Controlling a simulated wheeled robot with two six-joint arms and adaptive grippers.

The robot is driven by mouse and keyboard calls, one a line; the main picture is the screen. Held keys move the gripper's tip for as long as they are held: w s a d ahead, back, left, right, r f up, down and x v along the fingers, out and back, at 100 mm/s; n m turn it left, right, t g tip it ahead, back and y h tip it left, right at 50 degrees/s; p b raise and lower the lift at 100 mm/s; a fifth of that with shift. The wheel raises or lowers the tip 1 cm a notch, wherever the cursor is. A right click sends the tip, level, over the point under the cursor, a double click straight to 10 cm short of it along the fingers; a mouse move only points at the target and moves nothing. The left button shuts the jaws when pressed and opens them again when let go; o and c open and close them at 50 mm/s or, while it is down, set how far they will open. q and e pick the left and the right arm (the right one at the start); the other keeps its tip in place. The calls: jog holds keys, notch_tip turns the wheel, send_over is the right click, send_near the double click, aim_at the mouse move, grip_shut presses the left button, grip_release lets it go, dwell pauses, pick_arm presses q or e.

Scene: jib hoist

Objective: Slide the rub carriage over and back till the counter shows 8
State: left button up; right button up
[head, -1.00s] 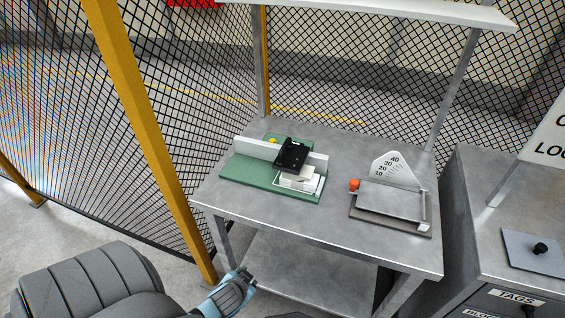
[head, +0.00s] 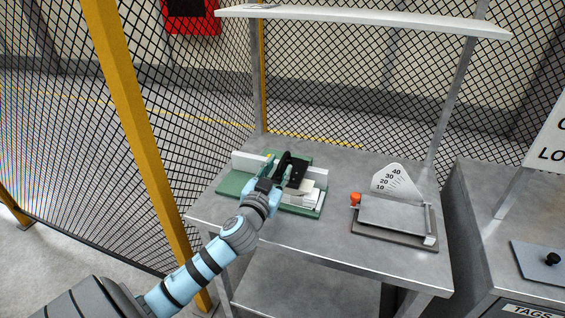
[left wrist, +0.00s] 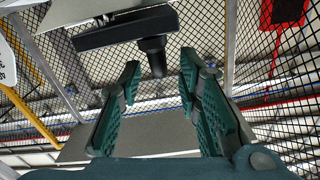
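The rub carriage (head: 297,172) is a black block with a dark knob, on a green base (head: 232,186) with a pale upright rail (head: 247,162). White paper (head: 308,196) lies at its right front. My left gripper (head: 277,167) is at the carriage's left side. In the left wrist view the gripper (left wrist: 160,64) is open, and the dark knob (left wrist: 153,52) of the black carriage (left wrist: 125,30) shows between the fingertips; I cannot tell whether they touch it. No counter reading can be made out. My right gripper is not in view.
A scale-like device with a number dial (head: 391,181), an orange knob (head: 355,199) and a grey plate (head: 393,213) stands to the right on the grey bench (head: 285,232). A shelf (head: 360,18) hangs above. A yellow post (head: 145,130) and mesh fence stand left.

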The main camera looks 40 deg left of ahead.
pick_arm(q)
jog(key=shift+x, duration=1.9)
grip_shut()
